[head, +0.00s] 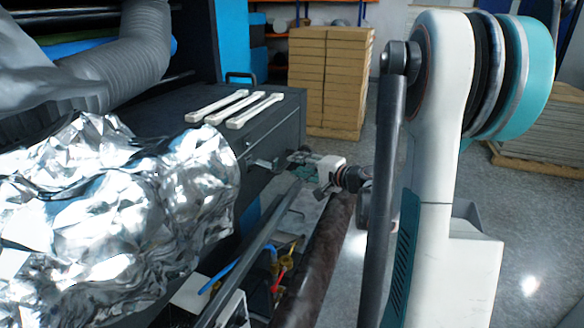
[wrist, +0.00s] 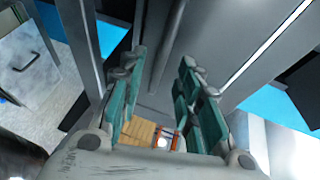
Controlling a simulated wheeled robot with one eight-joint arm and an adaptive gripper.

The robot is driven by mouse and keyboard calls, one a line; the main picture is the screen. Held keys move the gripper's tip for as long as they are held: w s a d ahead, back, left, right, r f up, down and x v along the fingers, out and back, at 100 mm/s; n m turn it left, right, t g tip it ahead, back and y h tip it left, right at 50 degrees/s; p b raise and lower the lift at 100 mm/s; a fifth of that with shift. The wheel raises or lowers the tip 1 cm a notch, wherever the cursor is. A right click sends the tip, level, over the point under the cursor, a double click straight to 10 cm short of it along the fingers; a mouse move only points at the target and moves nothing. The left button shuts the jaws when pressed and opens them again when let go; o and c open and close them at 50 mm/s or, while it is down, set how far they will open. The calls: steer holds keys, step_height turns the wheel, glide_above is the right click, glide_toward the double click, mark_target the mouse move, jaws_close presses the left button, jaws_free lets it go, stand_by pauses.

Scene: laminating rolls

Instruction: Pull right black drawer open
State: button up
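The black drawer unit (head: 285,126) stands in the middle of the head view, its front facing right. A pale metal handle (head: 262,163) sticks out from its front. My gripper (head: 296,157) is just right of this handle, with its fingers toward the front. In the wrist view my gripper (wrist: 162,62) has two teal-padded fingers spread apart. A thin grey bar (wrist: 167,48) shows between and beyond the fingertips. I cannot tell whether the fingers touch the handle. The drawer looks closed, though the gripper hides part of its front.
Several white bars (head: 234,108) lie on the unit's top. Crumpled silver foil (head: 120,205) fills the left foreground. A long dark roller (head: 318,255) and a grey rail (head: 250,255) run below my gripper. Stacked cardboard boxes (head: 328,75) stand behind. Grey floor (head: 535,220) is open at right.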

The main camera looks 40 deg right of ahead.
steer(key=shift+b+x, duration=0.3)
steer(key=shift+x, duration=1.5)
jaws_close()
